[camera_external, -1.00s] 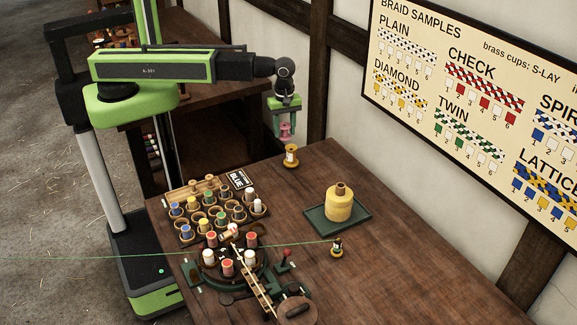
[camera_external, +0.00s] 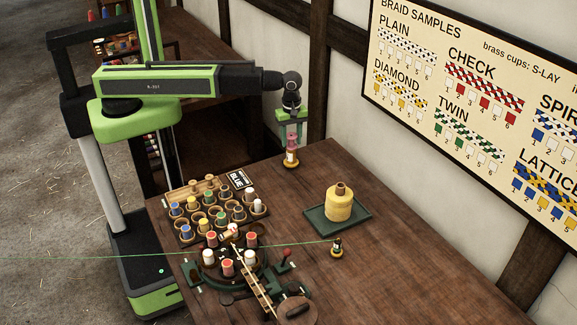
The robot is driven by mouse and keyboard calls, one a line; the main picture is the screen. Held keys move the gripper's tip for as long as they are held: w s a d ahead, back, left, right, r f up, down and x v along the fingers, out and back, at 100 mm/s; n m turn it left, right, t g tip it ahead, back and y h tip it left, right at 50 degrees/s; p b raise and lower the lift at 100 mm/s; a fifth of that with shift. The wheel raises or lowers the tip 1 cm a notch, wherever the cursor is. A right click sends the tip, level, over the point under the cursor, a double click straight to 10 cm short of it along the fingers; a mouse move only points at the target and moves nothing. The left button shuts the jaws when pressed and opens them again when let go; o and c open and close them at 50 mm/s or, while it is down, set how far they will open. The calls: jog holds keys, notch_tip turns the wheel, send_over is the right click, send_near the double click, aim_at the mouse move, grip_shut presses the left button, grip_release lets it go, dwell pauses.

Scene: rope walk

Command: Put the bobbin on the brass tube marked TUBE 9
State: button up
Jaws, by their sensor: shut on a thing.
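The lettering on the label is too small to read, so I cannot confirm TUBE 9.
A wooden rack (camera_external: 179,235) with several coloured bobbins stands at the table's left. A round braiding device (camera_external: 262,277) with more bobbins is in front of it. A yellow spool (camera_external: 339,206) sits on a green tray (camera_external: 362,215). A green thread crosses the table. The table's right is clear.

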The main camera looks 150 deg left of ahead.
aim_at(292, 134)
jog(key=o, duration=1.3)
jog(key=shift+f, duration=0.15)
jog(key=shift+o, duration=0.2)
notch_tip(292, 134, up, 12)
jog(key=p, duration=1.2)
jog(key=shift+r, duration=0.2)
